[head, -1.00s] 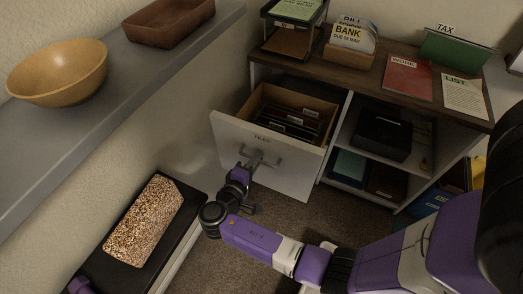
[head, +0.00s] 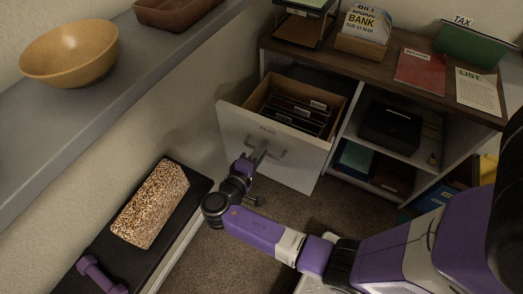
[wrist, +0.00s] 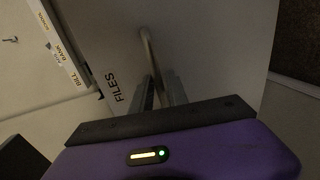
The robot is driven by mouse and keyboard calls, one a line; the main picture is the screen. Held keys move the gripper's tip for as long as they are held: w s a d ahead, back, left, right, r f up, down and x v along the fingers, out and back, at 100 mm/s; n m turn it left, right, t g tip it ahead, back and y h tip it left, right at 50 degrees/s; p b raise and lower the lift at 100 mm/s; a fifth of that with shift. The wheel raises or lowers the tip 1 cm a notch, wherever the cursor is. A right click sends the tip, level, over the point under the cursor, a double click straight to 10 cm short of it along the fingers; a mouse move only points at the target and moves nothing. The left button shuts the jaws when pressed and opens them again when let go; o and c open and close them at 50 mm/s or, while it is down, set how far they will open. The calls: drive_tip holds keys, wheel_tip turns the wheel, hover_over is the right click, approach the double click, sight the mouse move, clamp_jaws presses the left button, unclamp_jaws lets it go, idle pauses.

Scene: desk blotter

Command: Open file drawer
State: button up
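The white file drawer (head: 235,128) stands pulled out of the cabinet, with dark hanging files (head: 295,115) inside. Its front is marked FILES and has a grey bar handle (head: 285,153). The drawer front also shows in the wrist view (wrist: 215,45), with the handle (wrist: 148,45) running down to my fingers. My gripper (head: 256,157) is at the handle, and its two fingers (wrist: 162,90) are close together around the bar. The exact contact is partly hidden by the gripper body.
A dark bench with a speckled block (head: 150,205) and purple dumbbell (head: 100,275) is at lower left. A grey shelf holding a wooden bowl (head: 68,55) is above it. The cabinet top (head: 400,62) holds papers and trays. Carpet (head: 300,212) is clear before the drawer.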

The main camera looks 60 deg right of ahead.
drive_tip(key=v, duration=0.7)
drive_tip(key=shift+a, duration=0.4)
drive_tip(key=shift+r, duration=0.1)
